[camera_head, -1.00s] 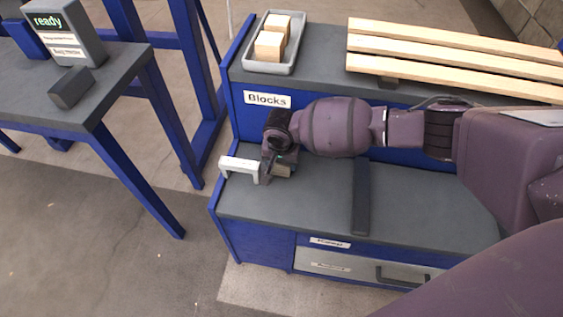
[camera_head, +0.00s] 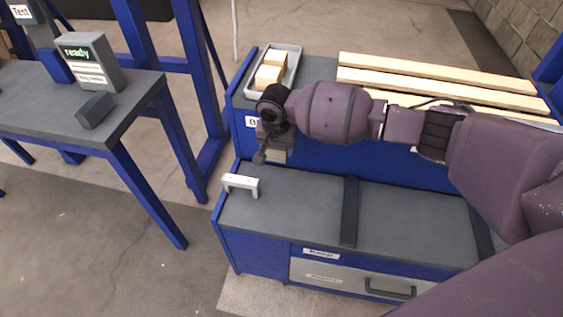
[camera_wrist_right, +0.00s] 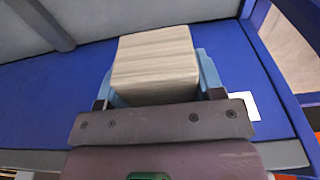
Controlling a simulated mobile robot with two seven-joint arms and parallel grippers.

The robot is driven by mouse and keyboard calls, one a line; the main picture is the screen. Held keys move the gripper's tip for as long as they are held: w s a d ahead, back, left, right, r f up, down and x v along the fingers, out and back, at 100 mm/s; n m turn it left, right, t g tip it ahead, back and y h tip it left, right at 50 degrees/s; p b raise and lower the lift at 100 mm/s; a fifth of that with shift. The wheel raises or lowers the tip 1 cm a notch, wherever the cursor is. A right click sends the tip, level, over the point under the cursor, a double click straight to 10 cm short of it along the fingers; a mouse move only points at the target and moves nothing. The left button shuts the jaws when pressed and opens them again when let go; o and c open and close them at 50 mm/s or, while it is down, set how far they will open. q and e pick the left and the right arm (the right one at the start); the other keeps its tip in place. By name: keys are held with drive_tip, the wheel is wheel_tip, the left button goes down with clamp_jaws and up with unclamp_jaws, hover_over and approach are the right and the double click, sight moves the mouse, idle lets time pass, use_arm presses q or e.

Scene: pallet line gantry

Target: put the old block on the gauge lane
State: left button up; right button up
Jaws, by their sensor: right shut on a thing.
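My right gripper (camera_head: 274,148) is shut on a weathered greyish wooden block (camera_wrist_right: 155,62), which sits between its blue fingers in the right wrist view. In the head view the block (camera_head: 276,156) shows only partly under the gripper, in front of the blue front of the upper shelf. It appears to be above the lower grey bench top (camera_head: 300,205). A white bridge-shaped piece (camera_head: 241,180), possibly the gauge, stands at that bench's left end, below and left of the gripper. No readable label marks the gauge lane. My left gripper is not in view.
A grey tray (camera_head: 290,75) with pale wooden blocks (camera_head: 270,76) stands on the upper shelf, left of wooden slats (camera_head: 430,75). A dark strip (camera_head: 349,212) crosses the lower bench. A side table at left holds a display reading "ready" (camera_head: 88,62). A drawer (camera_head: 345,279) is below.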

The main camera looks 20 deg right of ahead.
wheel_tip(320, 180, up, 4)
drive_tip(key=shift+r+p, duration=0.2)
drive_tip(key=shift+p, duration=0.3)
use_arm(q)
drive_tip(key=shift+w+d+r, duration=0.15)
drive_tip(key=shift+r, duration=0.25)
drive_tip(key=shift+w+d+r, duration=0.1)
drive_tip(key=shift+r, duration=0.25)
use_arm(e)
drive_tip(key=shift+r, duration=0.35)
drive_tip(key=shift+s+a+r+n, duration=0.1)
drive_tip(key=shift+s+a+n, duration=0.1)
drive_tip(key=shift+s+n, duration=0.15)
use_arm(q)
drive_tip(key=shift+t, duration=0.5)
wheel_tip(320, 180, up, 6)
drive_tip(key=p, duration=0.7)
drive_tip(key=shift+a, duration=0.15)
use_arm(e)
drive_tip(key=s+d+r+n, duration=0.1)
drive_tip(key=s+r+n, duration=0.5)
drive_tip(key=s+r, duration=1.1)
drive_tip(key=s, duration=0.3)
drive_tip(key=shift+s+r+y, duration=0.2)
drive_tip(key=shift+r+y, duration=0.05)
drive_tip(key=shift+y, duration=0.15)
